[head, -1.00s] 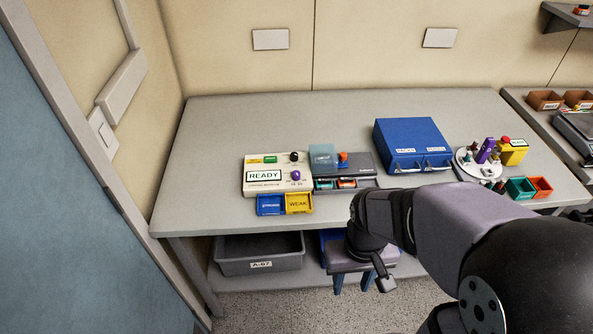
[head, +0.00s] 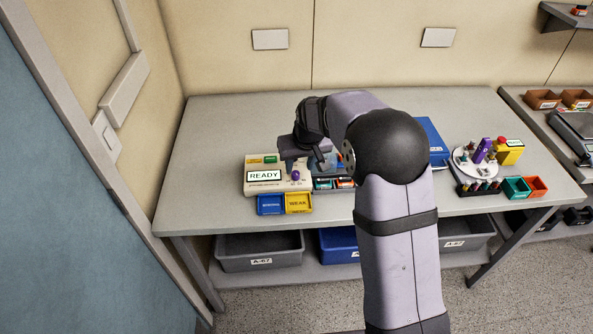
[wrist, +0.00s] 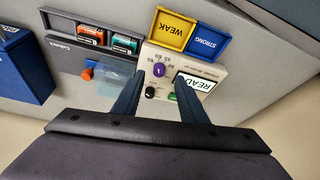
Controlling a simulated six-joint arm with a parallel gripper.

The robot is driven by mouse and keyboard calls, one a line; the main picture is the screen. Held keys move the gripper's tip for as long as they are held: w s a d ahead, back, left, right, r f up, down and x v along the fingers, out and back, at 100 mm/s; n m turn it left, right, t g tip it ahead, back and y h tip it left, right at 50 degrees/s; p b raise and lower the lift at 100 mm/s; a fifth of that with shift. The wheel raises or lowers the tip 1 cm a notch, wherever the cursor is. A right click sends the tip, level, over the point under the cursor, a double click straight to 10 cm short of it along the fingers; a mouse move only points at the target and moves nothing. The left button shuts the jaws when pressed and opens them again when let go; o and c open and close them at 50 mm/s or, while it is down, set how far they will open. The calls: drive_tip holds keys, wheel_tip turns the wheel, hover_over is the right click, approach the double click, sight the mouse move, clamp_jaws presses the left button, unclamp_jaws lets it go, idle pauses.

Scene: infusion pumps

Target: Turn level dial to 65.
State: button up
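The cream pump panel (head: 264,187) stands at the front left of the table, with a lit READY display (head: 264,176). Its purple dial (head: 295,175) sits right of the display; in the wrist view the dial (wrist: 159,71) has small numbers around it, and its setting is too small to read surely. A black knob (wrist: 150,92) is beside it. My gripper (head: 306,168) is over the panel's right part, open and empty. In the wrist view the fingertips (wrist: 160,77) appear on either side of the purple dial; I cannot tell their height above it.
Blue STRONG (head: 270,204) and yellow WEAK (head: 299,202) trays sit at the panel's front. A grey unit with a translucent blue cover (wrist: 116,83) and an orange knob (wrist: 88,74) is close beside my gripper. A blue case (head: 432,140) stands further right, partly behind my arm.

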sight(296, 173)
drive_tip(key=shift+w+p+x, duration=0.25)
drive_tip(key=shift+p+x, duration=0.45)
drive_tip(key=shift+x, duration=1.1)
drive_tip(key=shift+w+p+x, duration=0.2)
drive_tip(key=shift+p+x, duration=0.45)
drive_tip(key=shift+x, duration=1.2)
drive_tip(key=shift+r, duration=0.25)
drive_tip(key=shift+c, duration=0.6)
clamp_jaws()
